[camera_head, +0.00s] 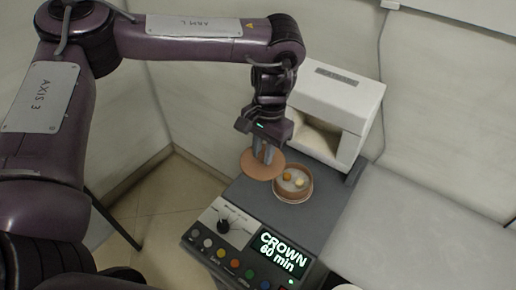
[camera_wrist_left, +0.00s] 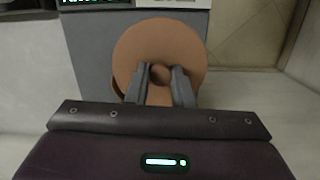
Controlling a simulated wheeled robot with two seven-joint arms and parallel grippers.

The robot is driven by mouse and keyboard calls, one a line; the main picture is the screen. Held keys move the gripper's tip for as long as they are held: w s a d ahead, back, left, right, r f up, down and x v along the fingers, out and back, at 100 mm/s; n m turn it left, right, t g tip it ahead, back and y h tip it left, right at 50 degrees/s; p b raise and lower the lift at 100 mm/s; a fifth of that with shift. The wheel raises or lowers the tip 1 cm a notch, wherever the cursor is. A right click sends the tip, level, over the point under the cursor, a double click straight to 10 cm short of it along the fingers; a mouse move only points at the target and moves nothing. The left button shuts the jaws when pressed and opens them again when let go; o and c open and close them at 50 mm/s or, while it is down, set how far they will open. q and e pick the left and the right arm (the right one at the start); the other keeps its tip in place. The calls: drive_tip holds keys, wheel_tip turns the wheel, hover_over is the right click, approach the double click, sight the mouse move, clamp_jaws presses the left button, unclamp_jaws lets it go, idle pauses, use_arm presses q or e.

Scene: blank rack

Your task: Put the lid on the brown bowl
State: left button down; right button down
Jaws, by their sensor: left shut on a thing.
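The brown bowl (camera_head: 308,190) stands on the grey top of the machine, open at the top, with small yellow and pale round items (camera_head: 292,179) inside. My left gripper (camera_head: 264,154) is shut on the round orange-brown lid (camera_head: 258,172), holding it at its middle, just left of the bowl in the head view. The lid looks roughly level and partly beyond the machine's left edge. In the left wrist view the lid (camera_wrist_left: 135,50) lies under the two fingers (camera_wrist_left: 160,86), which grip its centre knob. My right gripper is not in view.
The grey machine (camera_head: 325,218) has a front panel with a dial, coloured buttons and a lit display (camera_head: 280,252) reading CROWN 60 min. A white open-fronted box (camera_head: 340,95) stands behind the bowl. A pale surface (camera_head: 420,220) extends at right; tiled floor (camera_head: 165,205) lies at left.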

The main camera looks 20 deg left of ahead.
use_arm(q)
drive_tip(key=shift+w+d+f+m, duration=0.1)
drive_tip(key=shift+w+d+m, duration=0.1)
drive_tip(key=shift+m, duration=0.4)
drive_tip(key=shift+w+f+m, duration=0.15)
drive_tip(key=shift+f+m, duration=0.05)
drive_tip(key=shift+m, duration=0.3)
drive_tip(key=shift+w+f+m, duration=0.25)
drive_tip(key=shift+w+m, duration=0.05)
drive_tip(key=shift+m, duration=0.5)
drive_tip(key=w+d+f+m+t, duration=0.1)
drive_tip(key=w+d+f+m, duration=0.1)
drive_tip(key=m, duration=0.8)
drive_tip(key=w+d+f+m+t, duration=0.1)
drive_tip(key=w+d+f+m, duration=0.2)
drive_tip(key=m, duration=0.8)
drive_tip(key=shift+w+d+f+m+t, duration=0.2)
drive_tip(key=shift+w+d+m+t, duration=0.1)
drive_tip(key=shift+w+d, duration=0.3)
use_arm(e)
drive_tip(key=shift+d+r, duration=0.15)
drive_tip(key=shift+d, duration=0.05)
